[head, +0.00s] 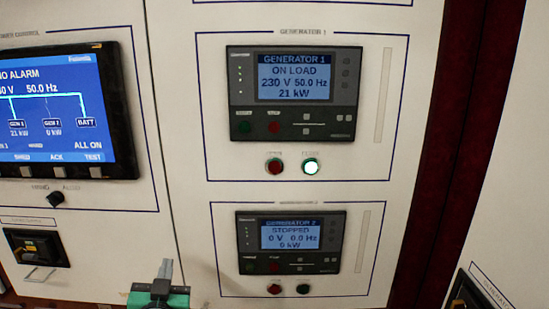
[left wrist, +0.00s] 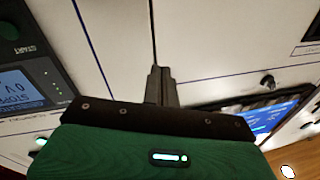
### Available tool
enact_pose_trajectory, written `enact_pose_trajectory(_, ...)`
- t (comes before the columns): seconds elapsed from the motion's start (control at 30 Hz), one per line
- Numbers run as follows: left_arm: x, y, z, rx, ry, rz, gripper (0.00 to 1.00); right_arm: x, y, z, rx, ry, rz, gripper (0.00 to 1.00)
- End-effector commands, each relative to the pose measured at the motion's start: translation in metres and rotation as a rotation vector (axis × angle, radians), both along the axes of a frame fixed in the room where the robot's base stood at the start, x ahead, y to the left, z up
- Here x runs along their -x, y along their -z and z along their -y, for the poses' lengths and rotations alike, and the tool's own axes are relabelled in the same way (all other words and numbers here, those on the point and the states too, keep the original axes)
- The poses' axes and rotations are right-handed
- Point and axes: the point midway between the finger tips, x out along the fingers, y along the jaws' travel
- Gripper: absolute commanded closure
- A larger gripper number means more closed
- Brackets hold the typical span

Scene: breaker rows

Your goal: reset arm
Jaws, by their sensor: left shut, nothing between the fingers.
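My left gripper (head: 165,270) is at the bottom of the head view, in front of the panel seam, left of the Generator 2 controller (head: 290,243). Its fingers are together with nothing between them. The left wrist view shows the same shut fingers (left wrist: 161,85) over the white panel and its seam. My right gripper is not in view.
Generator 2 reads STOPPED. A blue alarm screen (head: 60,112), a black knob (head: 56,198) and a breaker (head: 37,248) are at left.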

Motion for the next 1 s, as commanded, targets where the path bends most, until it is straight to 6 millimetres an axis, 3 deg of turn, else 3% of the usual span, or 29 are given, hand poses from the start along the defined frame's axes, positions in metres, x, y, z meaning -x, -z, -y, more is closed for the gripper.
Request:
enact_pose_trajectory(0.03,0.014,0.031,-0.005,0.024,-0.012,-0.099,1.0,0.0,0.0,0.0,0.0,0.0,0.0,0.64)
enact_pose_trajectory(0.2,0.07,0.126,-0.014,0.088,-0.029,-0.445,1.0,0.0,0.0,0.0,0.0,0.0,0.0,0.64)
enact_pose_trajectory(0.4,0.16,0.211,-0.012,0.138,0.001,-0.837,1.0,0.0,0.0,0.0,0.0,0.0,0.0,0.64)
enact_pose_trajectory(0.6,0.236,0.253,-0.005,0.167,0.056,-1.113,1.0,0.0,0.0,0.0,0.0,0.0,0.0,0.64)
enact_pose_trajectory(0.83,0.312,0.276,0.004,0.19,0.132,-1.359,1.0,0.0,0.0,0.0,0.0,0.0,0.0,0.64)
enact_pose_trajectory(1.0,0.291,0.324,0.006,0.186,0.127,-1.362,1.0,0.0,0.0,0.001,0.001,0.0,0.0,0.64)
